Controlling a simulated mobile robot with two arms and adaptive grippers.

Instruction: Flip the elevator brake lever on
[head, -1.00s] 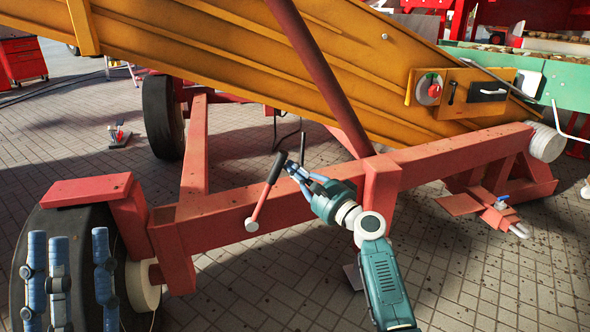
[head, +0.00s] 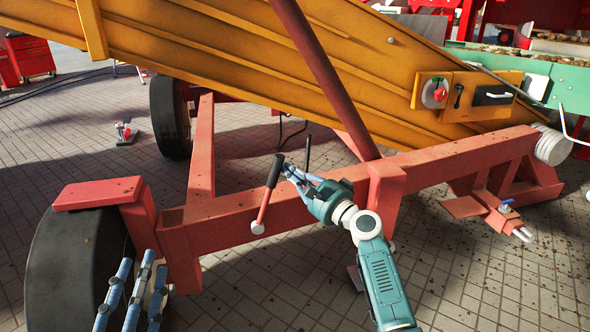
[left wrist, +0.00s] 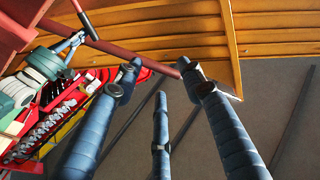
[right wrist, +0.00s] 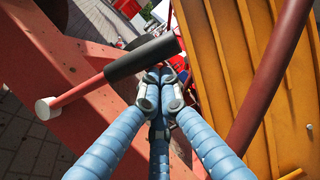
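The brake lever (head: 263,208) is a red rod with a black grip (head: 274,171) and a white cap at its lower end, on the red frame beam (head: 225,212). It stands nearly upright, its top tilted slightly right. My right gripper (head: 286,171) is at the right side of the black grip, very close or touching. In the right wrist view its fingers (right wrist: 161,82) are together with nothing between them, and the black grip (right wrist: 142,58) crosses just beyond the tips. My left gripper (head: 143,268) is low at the left by the wheel; the left wrist view shows its fingers (left wrist: 160,75) spread and empty.
A large black tyre (head: 65,265) is at the lower left, near my left gripper. A yellow conveyor side (head: 240,50) and a dark red strut (head: 320,75) rise behind the lever. A control panel (head: 465,95) is at the right. Paved floor is clear in front.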

